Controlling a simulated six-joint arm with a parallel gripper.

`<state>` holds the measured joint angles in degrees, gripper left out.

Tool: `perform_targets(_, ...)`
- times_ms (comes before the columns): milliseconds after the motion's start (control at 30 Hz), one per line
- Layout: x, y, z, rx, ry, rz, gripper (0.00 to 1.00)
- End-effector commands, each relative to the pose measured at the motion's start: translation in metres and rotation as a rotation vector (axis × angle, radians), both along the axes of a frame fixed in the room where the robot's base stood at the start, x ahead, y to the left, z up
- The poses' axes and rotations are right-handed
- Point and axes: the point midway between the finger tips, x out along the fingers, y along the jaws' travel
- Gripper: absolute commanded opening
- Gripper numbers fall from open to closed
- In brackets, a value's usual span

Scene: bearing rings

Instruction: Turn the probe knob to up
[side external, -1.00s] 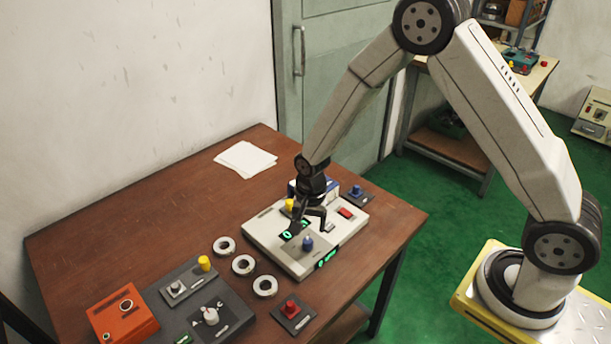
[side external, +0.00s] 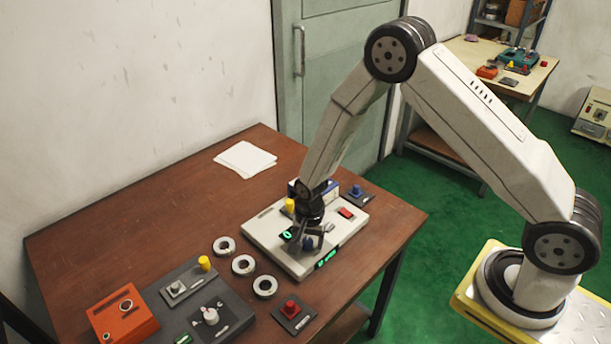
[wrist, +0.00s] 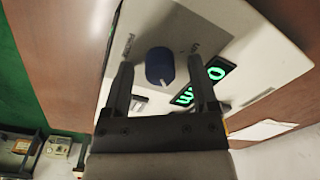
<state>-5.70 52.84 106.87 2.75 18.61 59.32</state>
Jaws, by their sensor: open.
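The probe knob (wrist: 160,67) is a dark blue round knob on a pale instrument panel. In the side external view the blue knob (side external: 308,244) is partly hidden at the fingertips. My gripper (wrist: 160,62) is open, with one finger on each side of the knob and visible gaps between. In the side external view my gripper (side external: 309,236) points down at the panel.
The pale instrument (side external: 265,228) has green displays (wrist: 200,85), a yellow knob (side external: 289,204) and a red button (side external: 345,212). Several white rings (side external: 243,264) lie to its left. A grey panel (side external: 235,325), an orange box (side external: 122,312) and a red-knobbed box (side external: 293,311) stand nearer.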

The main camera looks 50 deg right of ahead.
Motion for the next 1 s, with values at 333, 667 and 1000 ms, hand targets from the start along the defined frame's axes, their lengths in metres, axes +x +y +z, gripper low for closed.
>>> perform_targets(333,-0.0001,-0.0001,0.0001,0.000,0.000,0.000,0.00)
perform_targets(667,0.0000,-0.0001,0.0002,0.000,0.000,0.031,0.00)
perform_targets(1000,0.0002,-0.0002,0.0001,0.000,0.000,0.204,0.00)
